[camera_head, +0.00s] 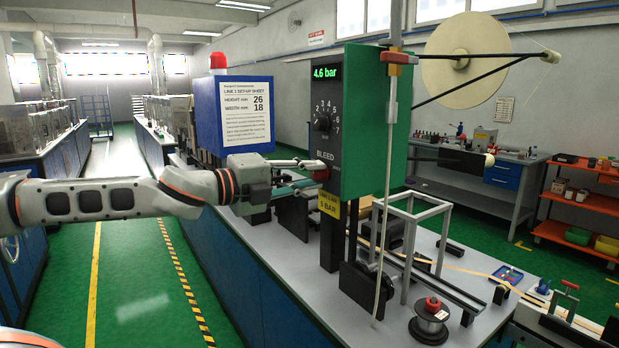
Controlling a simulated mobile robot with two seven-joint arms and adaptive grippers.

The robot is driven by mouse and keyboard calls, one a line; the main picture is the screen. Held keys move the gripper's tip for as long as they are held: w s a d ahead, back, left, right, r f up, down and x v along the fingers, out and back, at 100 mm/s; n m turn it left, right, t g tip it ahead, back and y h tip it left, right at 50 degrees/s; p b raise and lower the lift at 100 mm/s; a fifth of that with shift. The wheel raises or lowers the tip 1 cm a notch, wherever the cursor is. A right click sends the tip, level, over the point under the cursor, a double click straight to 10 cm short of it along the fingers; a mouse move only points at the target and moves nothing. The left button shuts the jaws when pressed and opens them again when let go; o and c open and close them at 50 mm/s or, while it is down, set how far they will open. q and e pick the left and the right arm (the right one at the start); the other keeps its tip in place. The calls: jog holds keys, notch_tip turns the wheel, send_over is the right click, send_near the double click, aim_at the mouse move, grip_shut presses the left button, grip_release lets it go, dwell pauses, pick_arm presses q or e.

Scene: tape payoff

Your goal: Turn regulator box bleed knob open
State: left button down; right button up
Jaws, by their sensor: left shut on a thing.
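The regulator box (359,130) is a green upright box with a dark front panel. Its green display (326,72) reads 4.6 bar. A black dial (322,124) with numbers around it sits mid-panel, above the word BLEED. The red bleed knob (321,175) is low on the panel, partly covered by my fingertips. My left gripper (312,169) reaches in from the left, with its fingers shut on the red knob. The knob's exact turn angle cannot be told. My right gripper is not in view.
A blue box (207,116) with a set-up sheet and a red lamp (218,61) stands behind my left gripper. A yellow tag (329,203) hangs below the regulator. A large reel (464,60) is at upper right.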

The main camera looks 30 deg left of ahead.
pick_arm(q)
jog(key=n, duration=0.2)
jog(key=shift+n, duration=0.4)
jog(key=shift+r+n, duration=0.1)
jog(key=shift+n, duration=0.4)
jog(key=shift+h, duration=0.3)
jog(key=c, duration=1.8)
grip_release()
jog(key=shift+w, duration=0.1)
